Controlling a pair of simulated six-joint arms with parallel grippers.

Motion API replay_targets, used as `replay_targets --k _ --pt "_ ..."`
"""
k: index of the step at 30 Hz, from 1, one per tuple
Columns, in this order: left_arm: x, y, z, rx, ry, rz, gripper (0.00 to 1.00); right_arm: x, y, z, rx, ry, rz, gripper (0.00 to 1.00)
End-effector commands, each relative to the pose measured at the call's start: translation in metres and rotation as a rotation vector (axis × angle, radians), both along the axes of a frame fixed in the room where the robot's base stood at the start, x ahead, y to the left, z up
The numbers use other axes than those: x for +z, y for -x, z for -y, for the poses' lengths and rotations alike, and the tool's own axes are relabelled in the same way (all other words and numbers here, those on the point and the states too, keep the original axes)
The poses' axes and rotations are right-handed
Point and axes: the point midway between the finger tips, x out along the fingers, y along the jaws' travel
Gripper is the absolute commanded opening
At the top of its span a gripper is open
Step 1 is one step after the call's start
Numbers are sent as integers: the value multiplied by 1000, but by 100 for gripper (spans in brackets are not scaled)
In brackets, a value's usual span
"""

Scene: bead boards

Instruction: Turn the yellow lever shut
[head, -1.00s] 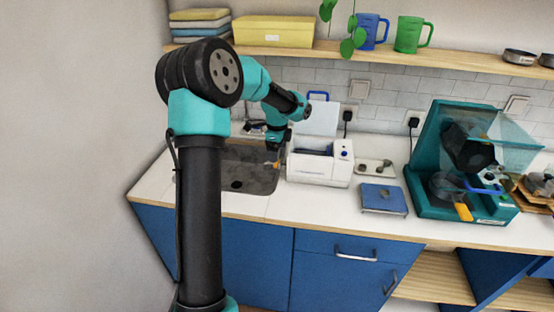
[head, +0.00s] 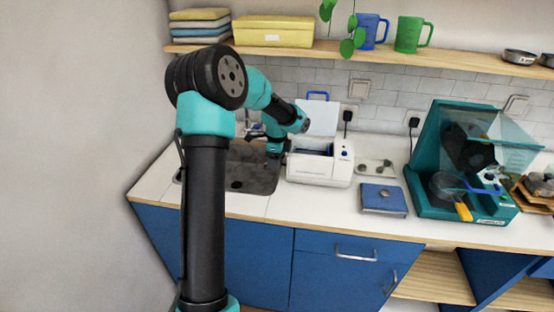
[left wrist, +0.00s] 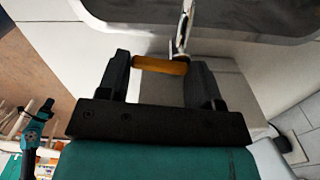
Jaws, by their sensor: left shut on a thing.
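The yellow lever (left wrist: 161,65) shows in the left wrist view as a short orange-yellow bar on a metal tap (left wrist: 184,30). It lies crosswise between the two black fingers of my left gripper (left wrist: 162,72), which is shut on it. In the head view my left gripper (head: 273,148) is at the right edge of the sink, beside the white machine, and I cannot make out the lever there.
The white machine (head: 318,172) with a raised lid stands right beside my left gripper. The dark sink (head: 240,180) lies to its left. A shelf (head: 390,56) runs above.

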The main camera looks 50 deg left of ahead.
Motion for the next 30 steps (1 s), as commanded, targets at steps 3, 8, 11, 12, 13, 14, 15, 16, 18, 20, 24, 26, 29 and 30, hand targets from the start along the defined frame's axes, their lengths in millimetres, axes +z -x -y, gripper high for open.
replay_targets --k 3,8,11,12,13,14,15,16,18,20,24,26,29,30 --pt "0 0 0 0 0 0 42 0 0 0 0 0 0 0" --pt "0 0 0 4 0 0 36 0 0 0 0 0 0 0" --pt "0 0 1 31 0 0 36 0 0 0 0 0 0 0" --pt "0 -1 1 49 0 0 36 0 0 0 0 0 0 0" --pt "0 -1 1 64 0 0 36 0 0 0 0 0 0 0" --pt "0 -1 2 79 0 0 36 0 0 0 0 0 0 0" --pt "0 -1 2 98 0 0 36 0 0 0 0 0 0 0" --pt "0 -1 2 112 0 0 36 0 0 0 0 0 0 0" --pt "0 -2 2 133 0 0 36 0 0 0 0 0 0 0" --pt "0 -2 3 142 0 0 36 0 0 0 0 0 0 0" --pt "0 -2 2 143 0 0 36 0 0 0 0 0 0 0" --pt "0 -2 3 143 0 0 36 0 0 0 0 0 0 0" --pt "0 -2 2 142 0 0 66 0 0 0 0 0 0 0" --pt "0 -2 2 142 0 0 70 0 0 0 0 0 0 0"
